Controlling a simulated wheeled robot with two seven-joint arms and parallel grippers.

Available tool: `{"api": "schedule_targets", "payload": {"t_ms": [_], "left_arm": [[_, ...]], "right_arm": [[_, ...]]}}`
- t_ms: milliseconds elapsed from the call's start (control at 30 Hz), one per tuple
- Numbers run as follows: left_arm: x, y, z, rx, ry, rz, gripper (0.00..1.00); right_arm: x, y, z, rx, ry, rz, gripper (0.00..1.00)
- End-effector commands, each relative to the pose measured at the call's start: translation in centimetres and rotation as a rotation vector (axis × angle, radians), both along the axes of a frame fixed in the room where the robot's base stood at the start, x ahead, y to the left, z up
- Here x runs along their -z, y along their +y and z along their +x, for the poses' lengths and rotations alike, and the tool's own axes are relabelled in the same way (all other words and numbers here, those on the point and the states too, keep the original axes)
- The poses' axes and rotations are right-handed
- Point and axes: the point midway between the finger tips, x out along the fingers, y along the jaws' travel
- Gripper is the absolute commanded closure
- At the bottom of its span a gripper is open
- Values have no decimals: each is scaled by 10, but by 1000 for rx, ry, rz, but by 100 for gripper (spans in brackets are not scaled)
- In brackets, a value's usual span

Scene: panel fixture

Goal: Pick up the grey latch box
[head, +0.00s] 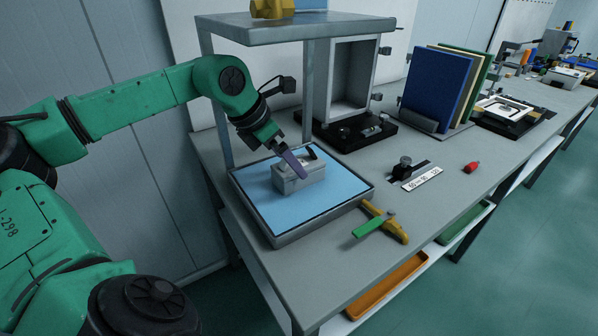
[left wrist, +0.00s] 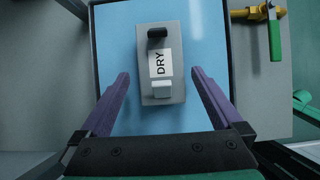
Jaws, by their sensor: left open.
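The grey latch box (head: 300,177) sits on the blue surface of a shallow tray (head: 276,236) under a raised shelf. In the left wrist view the box (left wrist: 176,91) has a white label reading DRY, a black piece at its far end and a white piece at its near end. My left gripper (head: 292,165) is at the box from above in the head view. In the left wrist view its purple fingers (left wrist: 162,98) are open, one on each side of the box's near part, with blue gaps between. My right gripper is not in view.
A valve with a green handle (head: 368,227) is beside the tray's right edge. The shelf (head: 290,28) stands over the tray on posts. A grey frame fixture (head: 352,83) and upright panels (head: 437,87) stand behind. A red item (head: 471,167) lies on the bench.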

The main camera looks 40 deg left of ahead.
Motion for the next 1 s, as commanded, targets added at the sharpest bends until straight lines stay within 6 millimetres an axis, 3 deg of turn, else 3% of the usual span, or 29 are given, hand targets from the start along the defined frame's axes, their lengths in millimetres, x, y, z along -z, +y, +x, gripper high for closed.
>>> {"api": "schedule_targets", "payload": {"t_ms": [233, 500, 767, 1000], "left_arm": [[42, -9, 23, 4, 1, -5, 0], [49, -9, 27, 0, -1, -1, 0], [49, -8, 26, 0, 0, -1, 99], [48, -8, 27, 0, -2, -1, 100]], "right_arm": [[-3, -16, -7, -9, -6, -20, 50], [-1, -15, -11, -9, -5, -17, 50], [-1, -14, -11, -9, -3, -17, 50], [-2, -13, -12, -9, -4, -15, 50]]}}
